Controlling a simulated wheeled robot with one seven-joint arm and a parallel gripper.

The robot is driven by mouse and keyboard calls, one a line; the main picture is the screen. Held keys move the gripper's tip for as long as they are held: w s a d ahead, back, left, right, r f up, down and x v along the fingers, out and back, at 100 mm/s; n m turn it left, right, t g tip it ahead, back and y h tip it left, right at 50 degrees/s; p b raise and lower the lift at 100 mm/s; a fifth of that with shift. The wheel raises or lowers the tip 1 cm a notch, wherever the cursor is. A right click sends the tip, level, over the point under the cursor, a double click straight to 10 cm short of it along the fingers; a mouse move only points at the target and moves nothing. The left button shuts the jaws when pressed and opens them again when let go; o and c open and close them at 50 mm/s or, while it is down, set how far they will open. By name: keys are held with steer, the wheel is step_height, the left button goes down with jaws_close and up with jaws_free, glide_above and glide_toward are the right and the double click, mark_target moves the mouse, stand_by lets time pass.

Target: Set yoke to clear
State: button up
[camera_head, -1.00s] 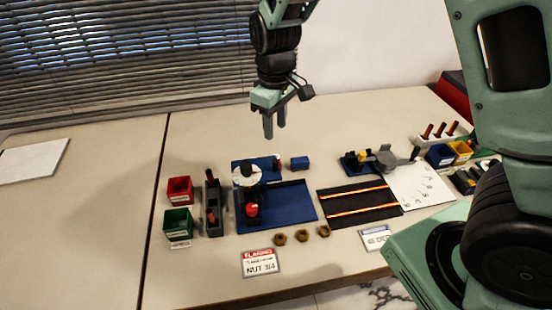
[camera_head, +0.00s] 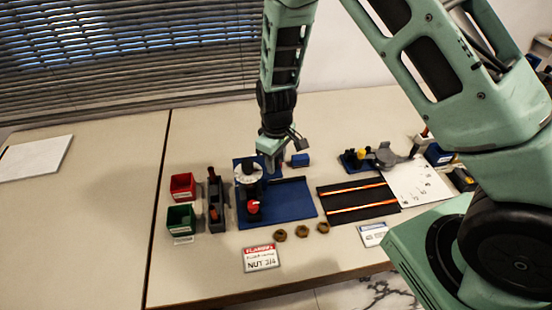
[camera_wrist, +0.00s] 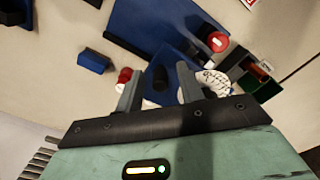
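No part is labelled as a yoke, so I cannot tell for certain which it is. The blue base plate (camera_head: 292,205) carries a white dial (camera_head: 248,172) with a black knob on top, and a red knob (camera_head: 253,207) in front. My gripper (camera_head: 269,165) is low at the plate's back edge, right of the dial. In the wrist view my gripper (camera_wrist: 160,70) is open, with a dark upright peg (camera_wrist: 158,78) showing between its fingers; contact cannot be told. A red-and-white part (camera_wrist: 124,77) is beside the left finger and the dial (camera_wrist: 214,83) is beside the right finger.
A blue block (camera_head: 300,160) stands right of my gripper. Red (camera_head: 182,186) and green (camera_head: 181,219) bins and a grey rack (camera_head: 215,205) stand left. A black striped mat (camera_head: 357,202) lies right.

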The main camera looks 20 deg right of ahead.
steer(key=shift+c, duration=0.4)
jaws_close()
steer(key=s+d+b, duration=0.1)
steer(key=d+b, duration=0.1)
steer(key=d, duration=0.7)
steer(key=shift+s+d, duration=0.35)
steer(key=shift+s, duration=0.05)
steer(key=shift+o, duration=0.4)
jaws_free()
steer(key=shift+d, duration=0.15)
step_height(320, 180, up, 18)
steer(key=b, duration=0.2)
steer(key=shift+f, duration=0.25)
